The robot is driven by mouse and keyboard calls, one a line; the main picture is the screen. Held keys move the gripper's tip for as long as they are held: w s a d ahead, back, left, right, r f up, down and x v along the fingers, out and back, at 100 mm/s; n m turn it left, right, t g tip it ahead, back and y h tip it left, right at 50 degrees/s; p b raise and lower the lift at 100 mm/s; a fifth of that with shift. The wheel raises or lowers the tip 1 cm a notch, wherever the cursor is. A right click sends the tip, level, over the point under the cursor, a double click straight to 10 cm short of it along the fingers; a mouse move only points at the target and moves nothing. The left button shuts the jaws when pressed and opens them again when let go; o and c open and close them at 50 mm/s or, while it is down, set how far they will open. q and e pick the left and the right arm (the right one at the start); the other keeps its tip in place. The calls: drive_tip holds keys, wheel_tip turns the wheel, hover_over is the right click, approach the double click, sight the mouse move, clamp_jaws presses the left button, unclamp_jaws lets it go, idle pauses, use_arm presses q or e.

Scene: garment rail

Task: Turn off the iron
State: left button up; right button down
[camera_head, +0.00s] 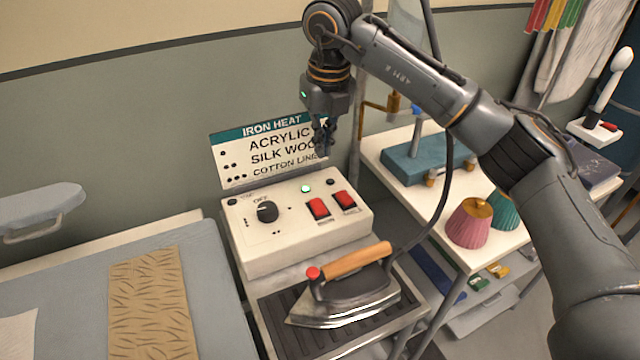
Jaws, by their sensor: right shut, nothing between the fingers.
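The iron (345,293) has a wooden handle with a red button and rests on a dark ribbed rest. Behind it stands a cream control box (290,246). The box carries a black dial (267,211) with "OFF" printed above it, two red rocker switches (331,205) and a small green light (305,188) that looks lit. My right gripper (322,151) is shut and empty, pointing down in front of the heat sign, above the back of the box and apart from the switches. My left gripper is not in view.
The "IRON HEAT" sign (232,165) stands behind the box. A padded board with a tan cloth (150,305) is at left. A white table (395,151) at right holds a pink shade (469,224) and a blue stand. The iron's cord (437,205) rises at right.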

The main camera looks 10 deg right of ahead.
sight(318, 201)
drive_tip(key=f+p, duration=0.1)
drive_tip(key=f, duration=0.3)
drive_tip(key=w+f+p, duration=0.1)
drive_tip(key=f, duration=0.4)
drive_tip(key=f+p, duration=0.2)
drive_tip(key=f, duration=0.2)
drive_tip(key=shift+w+a+f, duration=0.15)
drive_tip(key=shift+w+a, duration=0.05)
drive_tip(key=shift+w, duration=0.15)
drive_tip(key=shift+f, duration=0.25)
drive_tip(key=shift+f, duration=0.1)
